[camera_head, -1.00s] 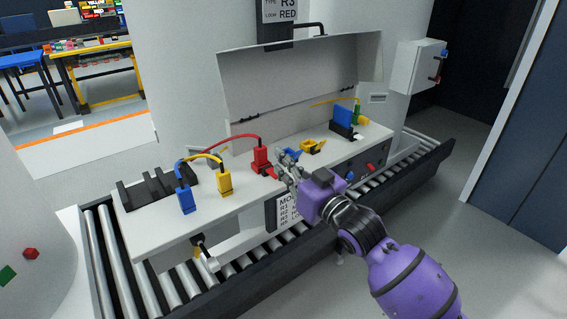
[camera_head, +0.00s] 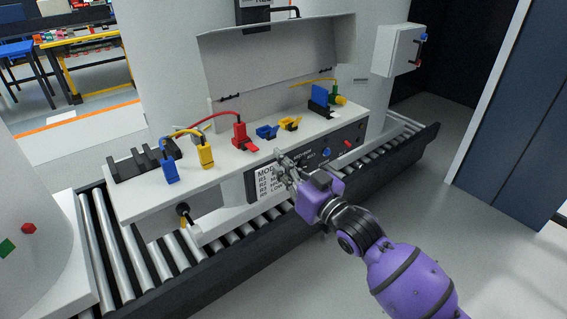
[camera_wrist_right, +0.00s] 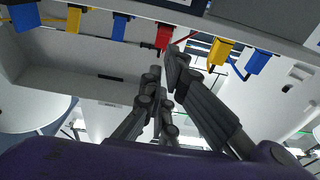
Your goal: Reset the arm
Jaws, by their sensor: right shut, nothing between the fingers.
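My right arm is purple, and its grey gripper (camera_head: 284,166) is shut and empty in front of the white unit (camera_head: 135,204), beside its front label panel. A red plug (camera_head: 240,134) with a red cable stands on the unit's top, up and left of the gripper and apart from it. In the right wrist view the shut fingers (camera_wrist_right: 166,66) show below a red plug (camera_wrist_right: 163,38), with nothing held. My left gripper is not in view.
A blue plug (camera_head: 170,170) and a yellow plug (camera_head: 206,155) stand left on the unit. Blue (camera_head: 267,132) and yellow (camera_head: 289,123) clips sit right of the red plug. The open lid (camera_head: 278,58) rises behind. A roller conveyor (camera_head: 158,260) runs below; floor at right is clear.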

